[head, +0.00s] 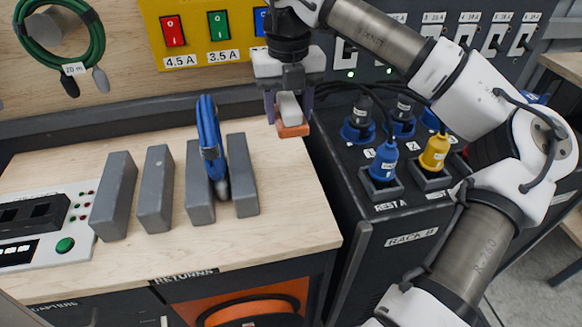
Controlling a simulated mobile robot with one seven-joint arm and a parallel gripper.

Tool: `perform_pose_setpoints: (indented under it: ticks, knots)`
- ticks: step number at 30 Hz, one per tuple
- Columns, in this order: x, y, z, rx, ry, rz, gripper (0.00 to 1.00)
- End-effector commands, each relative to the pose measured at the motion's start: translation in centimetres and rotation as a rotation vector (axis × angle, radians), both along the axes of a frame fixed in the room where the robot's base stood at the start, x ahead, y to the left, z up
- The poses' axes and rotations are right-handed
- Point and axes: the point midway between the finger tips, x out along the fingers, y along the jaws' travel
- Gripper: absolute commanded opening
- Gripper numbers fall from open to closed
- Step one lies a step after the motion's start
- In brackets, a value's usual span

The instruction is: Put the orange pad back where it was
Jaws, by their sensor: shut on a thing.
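My gripper (289,112) is in the upper middle of the head view, above the back right part of the wooden bench top. It points down and is shut on the orange pad (293,131). The pad's orange face shows at the bottom, with a light grey part above it between the fingers. It appears held above the bench, near its right edge; the exact gap below it is hard to tell. Nothing in view clearly marks an earlier place of the pad.
Several upright grey blocks (116,195) stand on the bench (285,205), with a blue cable bundle (209,140) between two of them. A black rack (360,225) with blue and yellow plugs (435,152) stands to the right. A yellow panel (190,45) hangs behind. The bench's front right is clear.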

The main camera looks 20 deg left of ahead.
Motion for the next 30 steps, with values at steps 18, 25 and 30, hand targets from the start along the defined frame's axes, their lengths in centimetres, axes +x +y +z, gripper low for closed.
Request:
perform_pose_setpoints:
  ticks: [18, 25, 30]
  knots:
    - [0.0, 0.0, -12.0, 0.001, 0.002, 0.0, 0.29]
    - [-0.1, 0.0, -15.2, 0.001, 0.003, 0.001, 0.29]
    - [0.0, 0.0, -15.9, 0.002, -0.001, 0.001, 0.29]
